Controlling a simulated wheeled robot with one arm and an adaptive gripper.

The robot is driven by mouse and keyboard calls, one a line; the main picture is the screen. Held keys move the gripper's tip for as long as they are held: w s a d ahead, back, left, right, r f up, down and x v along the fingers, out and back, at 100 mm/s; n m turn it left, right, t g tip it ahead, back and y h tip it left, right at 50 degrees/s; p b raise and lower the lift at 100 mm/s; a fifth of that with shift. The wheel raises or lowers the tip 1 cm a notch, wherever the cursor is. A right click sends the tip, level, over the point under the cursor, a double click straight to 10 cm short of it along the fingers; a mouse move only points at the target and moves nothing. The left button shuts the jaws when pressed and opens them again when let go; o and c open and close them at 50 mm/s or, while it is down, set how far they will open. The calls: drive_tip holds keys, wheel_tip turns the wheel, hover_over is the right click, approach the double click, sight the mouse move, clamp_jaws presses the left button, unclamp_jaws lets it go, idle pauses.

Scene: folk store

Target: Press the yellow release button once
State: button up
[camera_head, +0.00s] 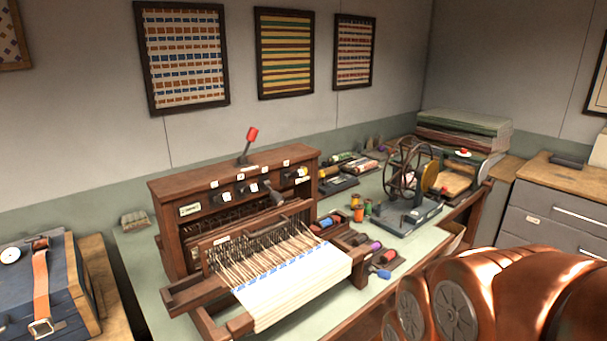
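My copper-coloured arm fills the lower right, apart from the loom in the picture. My gripper is out of view.
Folded cloth (465,130) is stacked behind. A blue case (40,290) is at the left; a drawer cabinet (555,215) is at the right.

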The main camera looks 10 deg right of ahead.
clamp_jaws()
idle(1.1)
